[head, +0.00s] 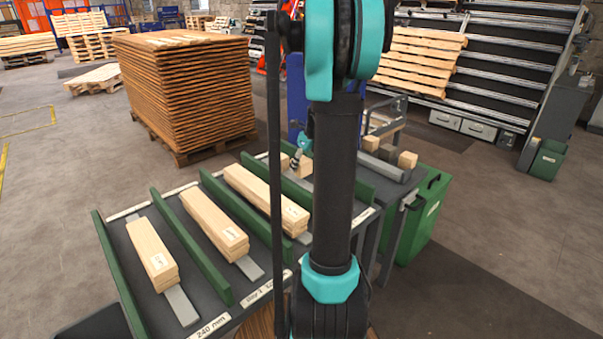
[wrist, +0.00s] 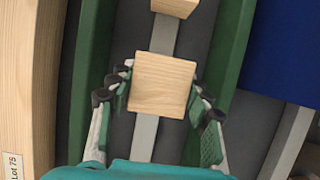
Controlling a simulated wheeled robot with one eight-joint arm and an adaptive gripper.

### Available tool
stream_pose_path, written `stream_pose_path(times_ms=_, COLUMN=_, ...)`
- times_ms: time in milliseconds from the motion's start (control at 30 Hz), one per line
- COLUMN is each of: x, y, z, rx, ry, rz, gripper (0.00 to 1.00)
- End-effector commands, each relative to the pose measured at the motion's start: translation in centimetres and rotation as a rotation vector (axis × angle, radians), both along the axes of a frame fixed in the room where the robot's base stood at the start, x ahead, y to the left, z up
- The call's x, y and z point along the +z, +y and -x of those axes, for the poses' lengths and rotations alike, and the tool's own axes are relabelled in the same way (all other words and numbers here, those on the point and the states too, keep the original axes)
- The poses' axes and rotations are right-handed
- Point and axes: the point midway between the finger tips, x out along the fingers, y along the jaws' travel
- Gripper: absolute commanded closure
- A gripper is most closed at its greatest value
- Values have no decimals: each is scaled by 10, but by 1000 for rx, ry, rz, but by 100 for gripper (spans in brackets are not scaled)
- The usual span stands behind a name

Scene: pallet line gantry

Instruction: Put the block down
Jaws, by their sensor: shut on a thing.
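A square pale wooden block (wrist: 163,82) sits between the fingers of my gripper (wrist: 162,92) in the wrist view. The fingers close on its left and right sides. The block is over a grey strip (wrist: 143,138) in a dark lane between two green rails. I cannot tell whether its underside touches the strip. A second wooden block (wrist: 175,6) lies farther up the same strip, apart from the held one, cut by the top edge. In the head view my arm hides most of this lane, and small wooden pieces (head: 304,168) show only partly beside it.
Long stacked boards (head: 212,222) lie in neighbouring lanes between green dividers (head: 193,246). More small blocks (head: 407,159) stand at the table's right side. A green bin (head: 427,215) stands beside the table. A tall board stack (head: 185,92) stands on the floor behind.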

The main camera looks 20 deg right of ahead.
Motion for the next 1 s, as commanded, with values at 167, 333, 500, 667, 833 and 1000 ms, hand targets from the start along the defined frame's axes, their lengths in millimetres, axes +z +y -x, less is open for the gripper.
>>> stream_pose_path(times_ms=167, x=-22, y=0, z=-1, rx=0, ry=0, rz=0, gripper=81)
stream_pose_path(times_ms=333, x=-37, y=0, z=0, rx=0, ry=0, rz=0, gripper=81)
stream_pose_path(times_ms=500, x=-38, y=0, z=0, rx=0, ry=0, rz=0, gripper=81)
stream_pose_path(times_ms=667, x=-39, y=0, z=0, rx=0, ry=0, rz=0, gripper=81)
stream_pose_path(times_ms=833, x=-40, y=0, z=0, rx=0, ry=0, rz=0, gripper=35)
stream_pose_path(times_ms=1000, x=-40, y=0, z=0, rx=0, ry=0, rz=0, gripper=30)
